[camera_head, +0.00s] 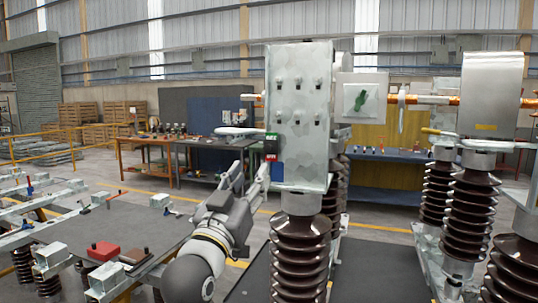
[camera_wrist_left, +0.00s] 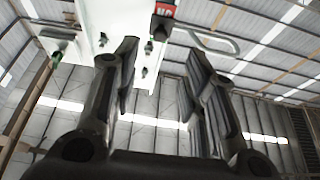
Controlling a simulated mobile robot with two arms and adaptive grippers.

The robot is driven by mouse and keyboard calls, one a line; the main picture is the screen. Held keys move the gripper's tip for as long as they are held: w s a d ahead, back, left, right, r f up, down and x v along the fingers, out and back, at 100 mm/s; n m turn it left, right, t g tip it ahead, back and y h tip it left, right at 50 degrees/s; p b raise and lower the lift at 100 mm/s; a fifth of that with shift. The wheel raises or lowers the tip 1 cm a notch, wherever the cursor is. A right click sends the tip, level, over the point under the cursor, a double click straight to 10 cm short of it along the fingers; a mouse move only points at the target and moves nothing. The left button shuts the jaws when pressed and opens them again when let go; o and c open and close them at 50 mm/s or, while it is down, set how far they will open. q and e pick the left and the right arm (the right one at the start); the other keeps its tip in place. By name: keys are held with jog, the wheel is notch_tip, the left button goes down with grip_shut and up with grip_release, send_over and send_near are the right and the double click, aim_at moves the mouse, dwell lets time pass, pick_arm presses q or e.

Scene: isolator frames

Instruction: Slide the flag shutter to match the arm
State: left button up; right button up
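The flag shutter (camera_head: 272,146) sits on the left edge of a grey metal box (camera_head: 300,110). Its upper part is green with small white lettering and its lower part is red; the lettering is too small to read surely. In the left wrist view a red label (camera_wrist_left: 165,10) with a dark block under it shows at the top. A pale looped bar (camera_head: 240,131) sticks out left of the box, level with the flag's top. My left gripper (camera_head: 250,172) is open and empty, just below and left of the flag, fingers pointing up. My right gripper is not in view.
Brown ribbed insulators (camera_head: 300,250) stand under the box and at right. A second metal box (camera_head: 490,92) is at right on the copper tube (camera_head: 435,99). A workbench (camera_head: 170,150) stands behind. A low table (camera_head: 130,235) with a red block (camera_head: 103,251) is at left.

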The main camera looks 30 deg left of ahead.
aim_at(267, 149)
pick_arm(q)
jog(key=p+x, duration=0.3)
jog(key=x, duration=0.6)
jog(key=shift+w, duration=0.4)
grip_shut()
